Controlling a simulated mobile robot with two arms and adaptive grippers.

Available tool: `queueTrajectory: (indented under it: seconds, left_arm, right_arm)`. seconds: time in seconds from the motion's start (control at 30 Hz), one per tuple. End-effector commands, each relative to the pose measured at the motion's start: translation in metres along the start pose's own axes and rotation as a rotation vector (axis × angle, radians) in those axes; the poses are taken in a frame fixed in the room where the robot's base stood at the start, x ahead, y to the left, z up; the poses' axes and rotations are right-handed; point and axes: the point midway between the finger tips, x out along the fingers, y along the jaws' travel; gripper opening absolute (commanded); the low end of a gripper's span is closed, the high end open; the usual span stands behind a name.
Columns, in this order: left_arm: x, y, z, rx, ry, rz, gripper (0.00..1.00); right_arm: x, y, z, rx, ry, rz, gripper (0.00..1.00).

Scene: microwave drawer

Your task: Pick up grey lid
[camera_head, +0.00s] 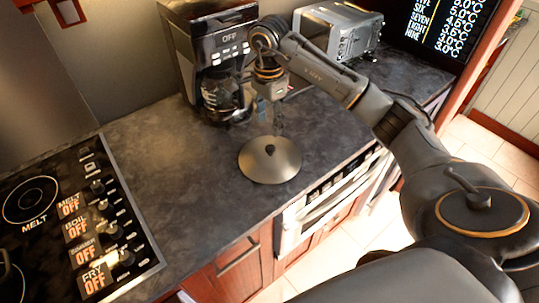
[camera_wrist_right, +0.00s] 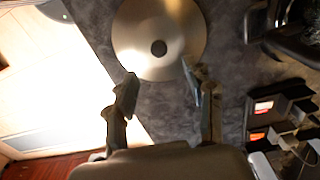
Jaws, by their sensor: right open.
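The grey lid (camera_head: 258,164) is a round metal disc with a dark knob in its middle. It lies flat on the dark countertop, near the front edge. In the right wrist view the lid (camera_wrist_right: 186,38) is at the top, with its knob between and beyond the fingertips. My right gripper (camera_head: 268,120) points down above the lid's far side, apart from the knob. Its two fingers (camera_wrist_right: 160,72) are spread with nothing between them. My left gripper is not in view.
A coffee maker (camera_head: 203,58) with a glass carafe stands behind the gripper. A toaster oven (camera_head: 338,32) is at the back right. A stovetop (camera_head: 62,222) with labelled knobs is at the left. The microwave drawer (camera_head: 328,203) is below the counter front. Counter left of the lid is clear.

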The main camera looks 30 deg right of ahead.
Motion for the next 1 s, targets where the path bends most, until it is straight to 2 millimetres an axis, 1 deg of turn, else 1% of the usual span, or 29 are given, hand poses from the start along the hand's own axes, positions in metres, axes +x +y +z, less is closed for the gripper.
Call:
queueTrajectory:
  seconds: [0.03,0.1,0.2,0.37,0.47,0.6,0.7,0.8,1.0]
  left_arm:
    - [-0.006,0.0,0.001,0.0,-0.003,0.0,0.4]
    - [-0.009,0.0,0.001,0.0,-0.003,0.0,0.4]
    - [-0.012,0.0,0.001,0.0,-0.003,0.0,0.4]
    - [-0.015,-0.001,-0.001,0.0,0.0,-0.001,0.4]
    - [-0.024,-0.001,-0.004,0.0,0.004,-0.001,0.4]
    - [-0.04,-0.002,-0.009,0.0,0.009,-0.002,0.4]
    - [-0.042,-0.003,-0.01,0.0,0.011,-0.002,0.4]
    - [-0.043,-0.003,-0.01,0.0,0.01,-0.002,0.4]
    - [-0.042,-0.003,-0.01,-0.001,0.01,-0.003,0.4]
  right_arm:
    - [0.008,0.001,0.0,0.0,-0.001,0.005,0.53]
    - [0.02,0.001,0.0,0.0,-0.002,0.003,0.53]
    - [0.033,0.001,0.0,0.001,-0.002,0.001,0.53]
    - [0.043,0.0,0.0,0.0,-0.002,-0.001,0.53]
    - [0.051,0.002,0.0,0.0,-0.004,0.003,0.53]
    - [0.07,0.005,-0.001,0.001,-0.005,0.004,0.53]
    - [0.085,0.004,0.0,0.001,-0.005,0.001,0.53]
    - [0.092,0.004,-0.001,0.0,-0.002,-0.002,0.53]
    - [0.094,0.003,-0.001,-0.001,-0.002,-0.003,0.53]
